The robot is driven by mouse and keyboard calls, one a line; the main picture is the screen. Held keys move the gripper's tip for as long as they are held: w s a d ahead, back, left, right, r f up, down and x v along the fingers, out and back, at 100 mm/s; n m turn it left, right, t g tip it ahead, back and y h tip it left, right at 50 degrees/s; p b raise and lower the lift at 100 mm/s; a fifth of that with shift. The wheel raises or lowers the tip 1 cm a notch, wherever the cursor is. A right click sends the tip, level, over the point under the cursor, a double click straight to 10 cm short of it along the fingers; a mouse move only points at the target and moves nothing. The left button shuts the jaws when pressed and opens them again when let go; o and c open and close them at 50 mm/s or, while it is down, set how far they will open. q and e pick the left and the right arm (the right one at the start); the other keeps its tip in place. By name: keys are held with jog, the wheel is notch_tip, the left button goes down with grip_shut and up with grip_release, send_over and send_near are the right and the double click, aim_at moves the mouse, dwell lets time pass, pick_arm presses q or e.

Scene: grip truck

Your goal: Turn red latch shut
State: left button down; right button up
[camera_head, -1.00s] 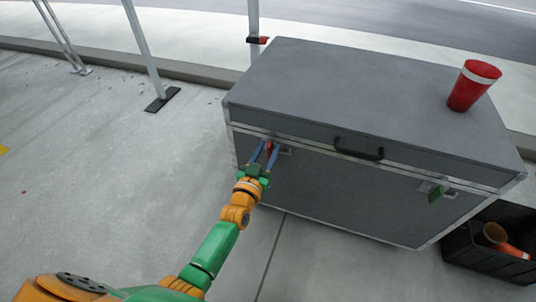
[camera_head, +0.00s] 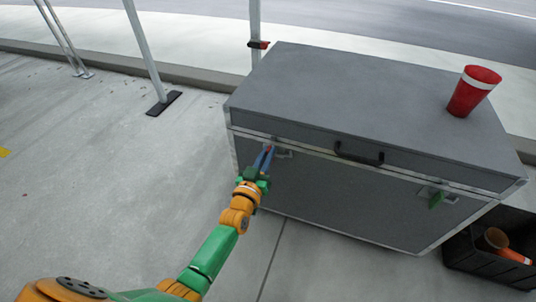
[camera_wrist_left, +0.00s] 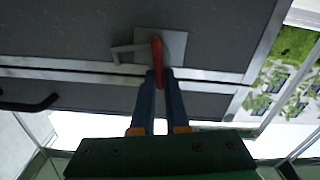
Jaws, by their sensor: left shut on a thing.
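The red latch (camera_wrist_left: 158,55) sits on a metal plate on the front of the grey case, near its left end. In the left wrist view its red handle runs down between the blue fingers of my left gripper (camera_wrist_left: 160,78), which are close together on it. In the head view my left gripper (camera_head: 267,158) covers most of the red latch (camera_head: 268,148). The green latch (camera_head: 436,200) is at the right end of the case front. My right gripper is not in view.
The grey case (camera_head: 350,90) stands on concrete, with a black handle (camera_head: 358,154) on its front. A red cup-like object (camera_head: 473,92) with a white band stands on its lid. A black crate (camera_head: 480,258) with orange items is at the right. Metal posts (camera_head: 145,50) stand behind.

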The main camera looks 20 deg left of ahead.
pick_arm(q)
jog(key=n, duration=0.4)
jog(key=shift+a+f+n, duration=0.25)
jog(key=shift+a+n, duration=0.05)
jog(key=shift+a, duration=0.05)
jog(key=shift+a+f+n+b, duration=0.1)
jog(key=shift+f+n+b, duration=0.3)
jog(key=shift+n, duration=1.5)
jog(key=shift+a+f+n+b, duration=0.15)
jog(key=shift+n+b, duration=0.5)
jog(key=shift+n, duration=1.25)
jog(key=shift+a+f+n+b, duration=0.15)
jog(key=shift+n+b, duration=0.4)
jog(key=shift+n, duration=1.35)
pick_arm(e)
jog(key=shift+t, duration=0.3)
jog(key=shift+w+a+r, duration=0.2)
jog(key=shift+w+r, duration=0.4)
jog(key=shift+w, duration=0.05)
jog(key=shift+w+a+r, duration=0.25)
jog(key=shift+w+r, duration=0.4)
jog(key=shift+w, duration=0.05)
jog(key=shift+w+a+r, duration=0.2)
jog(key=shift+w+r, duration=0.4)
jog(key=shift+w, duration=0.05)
pick_arm(q)
jog(key=shift+f, duration=0.1)
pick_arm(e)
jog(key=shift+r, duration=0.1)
